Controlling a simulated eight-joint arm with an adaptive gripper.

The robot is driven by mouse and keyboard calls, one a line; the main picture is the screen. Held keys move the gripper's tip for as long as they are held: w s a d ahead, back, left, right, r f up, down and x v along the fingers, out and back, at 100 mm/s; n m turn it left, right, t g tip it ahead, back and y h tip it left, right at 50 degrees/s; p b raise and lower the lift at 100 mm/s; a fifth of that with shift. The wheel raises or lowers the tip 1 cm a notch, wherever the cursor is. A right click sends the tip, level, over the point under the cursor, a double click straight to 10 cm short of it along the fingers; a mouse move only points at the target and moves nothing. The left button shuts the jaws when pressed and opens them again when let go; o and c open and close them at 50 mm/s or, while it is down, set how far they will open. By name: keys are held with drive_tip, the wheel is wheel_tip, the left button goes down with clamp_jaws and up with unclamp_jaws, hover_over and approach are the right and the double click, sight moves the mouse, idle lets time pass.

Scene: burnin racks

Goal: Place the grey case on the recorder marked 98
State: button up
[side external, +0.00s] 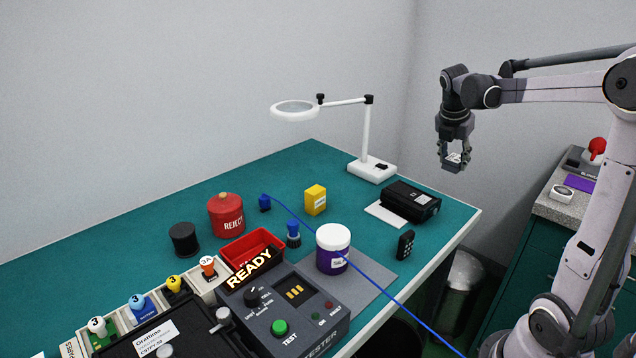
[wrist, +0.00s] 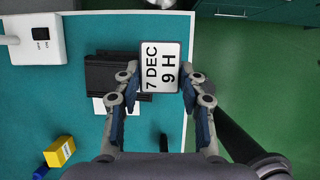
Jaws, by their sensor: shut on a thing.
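My gripper (side external: 455,162) is shut on a small grey case (wrist: 161,66) with a white label reading "7 DEC 9 H". In the wrist view, the fingers (wrist: 158,88) are on either side of the case. A black box-shaped device (side external: 411,201), perhaps the recorder, lies on the table below and left of the gripper. It also shows in the wrist view (wrist: 104,72), partly hidden by the case. No number 98 is readable on it.
A white sheet (side external: 383,214) lies under the black device. A white magnifier lamp (side external: 371,166) stands behind it. A small black remote (side external: 404,246), a purple jar (side external: 332,260) and a yellow box (side external: 315,200) stand nearby. A blue cable (side external: 375,281) crosses the table's front edge.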

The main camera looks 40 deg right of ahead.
drive_tip(key=w+a+f, duration=0.1)
drive_tip(key=w+f, duration=0.1)
drive_tip(key=w+a+f, duration=0.1)
drive_tip(key=w, duration=0.2)
drive_tip(key=w+a+f, duration=0.2)
drive_tip(key=w, duration=0.1)
drive_tip(key=shift+w+f, duration=0.25)
drive_tip(key=shift+f, duration=2.1)
drive_tip(key=shift+f, duration=0.1)
drive_tip(key=o, duration=1.2)
drive_tip(key=v, duration=1.2)
drive_tip(key=s+a+f+m+t+y, duration=0.1)
drive_tip(key=s+a+m+t, duration=0.1)
drive_tip(key=s+a+m, duration=0.2)
drive_tip(key=s+a+f+m+t+y, duration=0.2)
drive_tip(key=s+a+m, duration=0.2)
drive_tip(key=a+m, duration=0.4)
drive_tip(key=s+a+f+m+t+y, duration=0.1)
drive_tip(key=a+m, duration=0.5)
drive_tip(key=a, duration=0.6)
drive_tip(key=shift+s+f+t+y, duration=0.15)
drive_tip(key=shift+s+f+t, duration=0.1)
drive_tip(key=shift+s+t, duration=0.45)
drive_tip(key=shift+s+f+t+y, duration=0.15)
drive_tip(key=shift+s+f+t, duration=0.2)
drive_tip(key=shift+s, duration=0.5)
